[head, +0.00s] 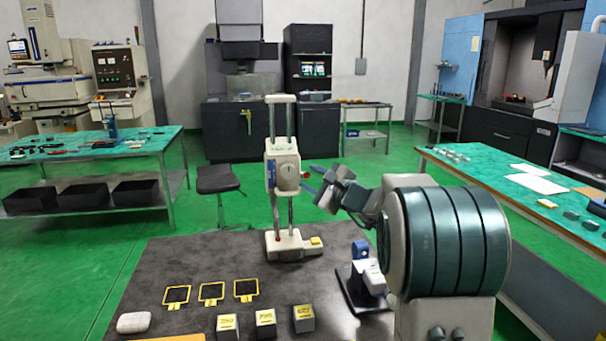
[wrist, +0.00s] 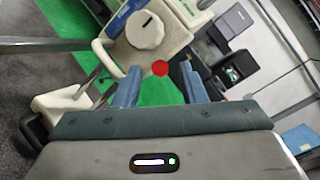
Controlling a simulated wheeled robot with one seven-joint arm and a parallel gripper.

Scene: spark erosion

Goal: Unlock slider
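The slider (head: 282,168) is a cream block with a round dial (head: 288,177), riding on two upright metal columns of a height gauge (head: 284,242) on the dark table. A small red knob (head: 305,175) sticks out of its right side. My gripper (head: 313,180) is just right of the knob, with blue fingers. In the wrist view the slider (wrist: 118,52) fills the upper left, and the red knob (wrist: 160,68) shows in the gap between my open fingers (wrist: 160,85), close to their tips. No contact with the knob is visible.
A stool (head: 218,182) stands behind the table. Table space left of the gauge is clear.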

